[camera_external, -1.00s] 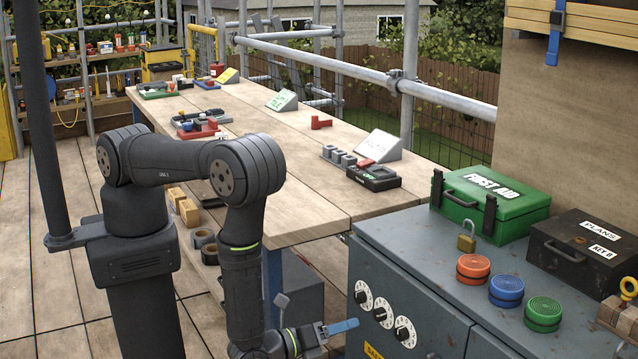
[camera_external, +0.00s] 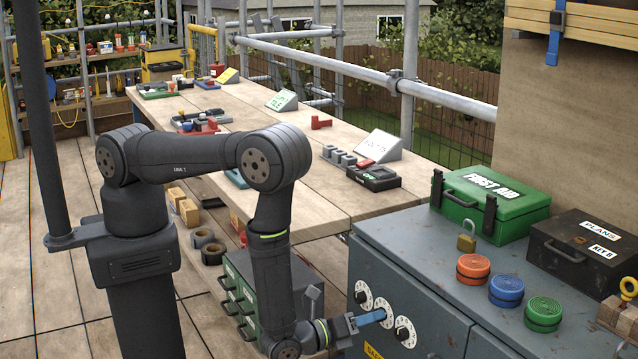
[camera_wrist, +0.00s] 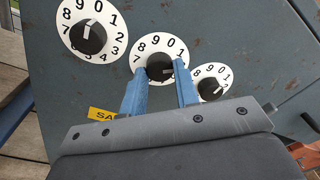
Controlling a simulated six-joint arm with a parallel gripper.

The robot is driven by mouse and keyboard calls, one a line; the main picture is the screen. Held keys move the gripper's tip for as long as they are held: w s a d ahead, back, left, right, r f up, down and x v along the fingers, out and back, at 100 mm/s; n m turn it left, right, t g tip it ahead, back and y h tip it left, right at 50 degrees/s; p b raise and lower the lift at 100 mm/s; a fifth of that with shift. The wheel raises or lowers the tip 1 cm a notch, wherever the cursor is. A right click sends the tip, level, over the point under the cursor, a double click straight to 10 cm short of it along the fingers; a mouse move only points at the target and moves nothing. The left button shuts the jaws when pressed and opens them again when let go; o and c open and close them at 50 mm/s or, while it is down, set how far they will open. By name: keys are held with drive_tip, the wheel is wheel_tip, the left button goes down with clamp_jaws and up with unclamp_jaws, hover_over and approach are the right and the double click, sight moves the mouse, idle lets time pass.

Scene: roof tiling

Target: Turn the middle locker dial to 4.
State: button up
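Three white dials with black knobs sit in a row on the grey locker front. The middle dial (camera_wrist: 154,45) has its knob (camera_wrist: 159,67) between my gripper's (camera_wrist: 160,74) two blue fingers, which are apart, one on each side. I cannot tell whether they touch it. The white mark on this knob is small, and its number cannot be read; the fingers hide the dial's lower part. In the external view my gripper (camera_external: 382,316) reaches the middle dial (camera_external: 384,305) from the left.
The left dial (camera_wrist: 107,18) and right dial (camera_wrist: 222,76) are close on either side. A yellow label (camera_wrist: 102,114) is below. On the locker top (camera_external: 420,240) stand a padlock (camera_external: 466,240), a green first aid box (camera_external: 490,200) and coloured round pieces (camera_external: 506,288).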

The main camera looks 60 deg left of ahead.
drive_tip(key=shift+c, duration=0.8)
drive_tip(key=shift+m, duration=0.3)
drive_tip(key=shift+r+m+g+y, duration=0.15)
drive_tip(key=shift+m+y, duration=0.1)
drive_tip(key=shift+m, duration=3.75)
drive_tip(key=shift+f+m+g+y, duration=0.15)
drive_tip(key=shift+m+y, duration=0.1)
drive_tip(key=shift+m, duration=3.75)
drive_tip(key=shift+r, duration=0.1)
drive_tip(key=o, duration=1)
